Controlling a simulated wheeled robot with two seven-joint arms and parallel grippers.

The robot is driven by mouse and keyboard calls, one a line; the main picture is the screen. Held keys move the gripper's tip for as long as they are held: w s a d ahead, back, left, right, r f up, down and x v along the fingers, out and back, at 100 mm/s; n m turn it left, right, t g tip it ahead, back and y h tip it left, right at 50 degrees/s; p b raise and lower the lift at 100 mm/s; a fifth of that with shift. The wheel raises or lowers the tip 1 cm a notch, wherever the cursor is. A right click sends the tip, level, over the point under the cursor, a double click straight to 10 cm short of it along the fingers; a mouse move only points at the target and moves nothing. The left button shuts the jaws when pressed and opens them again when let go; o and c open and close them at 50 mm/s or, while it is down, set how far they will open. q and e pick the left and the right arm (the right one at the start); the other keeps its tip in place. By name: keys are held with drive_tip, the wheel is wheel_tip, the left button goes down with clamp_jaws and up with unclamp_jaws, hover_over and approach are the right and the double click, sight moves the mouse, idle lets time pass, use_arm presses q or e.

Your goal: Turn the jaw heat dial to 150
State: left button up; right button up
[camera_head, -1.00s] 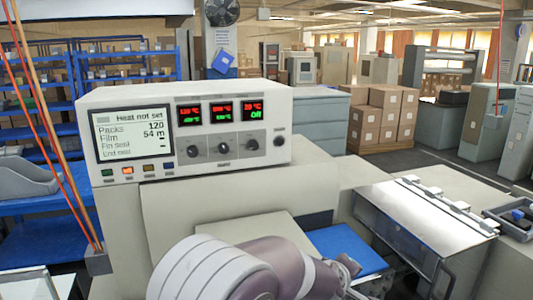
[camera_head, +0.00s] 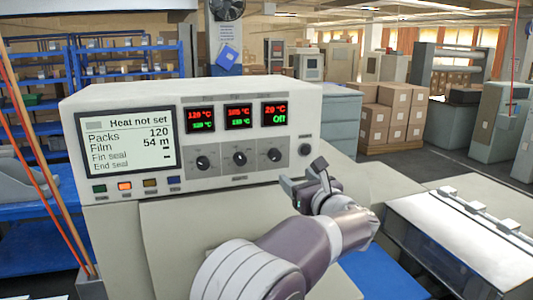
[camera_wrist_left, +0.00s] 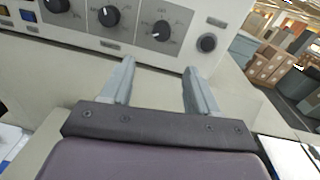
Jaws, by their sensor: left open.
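The control panel (camera_head: 240,158) has three black dials in a row: a left dial (camera_head: 203,163), a middle dial (camera_head: 239,159) and a right dial (camera_head: 274,155). Their labels are too small to read, so I cannot tell which is jaw heat. The display above the right dial (camera_head: 275,114) reads 20 °C and Off. My left gripper (camera_head: 303,178) is open and empty, below and right of the right dial, apart from the panel. In the left wrist view the right dial (camera_wrist_left: 162,31) and middle dial (camera_wrist_left: 109,16) lie beyond the open fingers (camera_wrist_left: 159,75). My right gripper is out of view.
The screen (camera_head: 126,142) reads Heat not set, above a row of coloured buttons. A round black knob or button (camera_head: 305,150) sits at the panel's right end, close to my left gripper. A blue surface (camera_head: 378,277) and a clear-topped cover (camera_head: 460,235) lie at the right.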

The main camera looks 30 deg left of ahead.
sight(277, 157)
use_arm(q)
drive_tip(key=p+x, duration=0.2)
drive_tip(key=x, duration=0.2)
drive_tip(key=p+x, duration=0.2)
drive_tip(key=x, duration=0.1)
drive_tip(key=r+p+x, duration=0.1)
drive_tip(key=p+x, duration=0.1)
drive_tip(key=x, duration=0.2)
drive_tip(key=shift+w+a+p, duration=0.15)
drive_tip(key=shift+a+p, duration=0.1)
drive_tip(key=shift+p, duration=0.05)
drive_tip(key=shift+d+r, duration=0.2)
drive_tip(key=shift+d, duration=0.05)
drive_tip(key=shift+a+f, duration=0.15)
drive_tip(key=shift+a, duration=0.05)
drive_tip(key=c, duration=1)
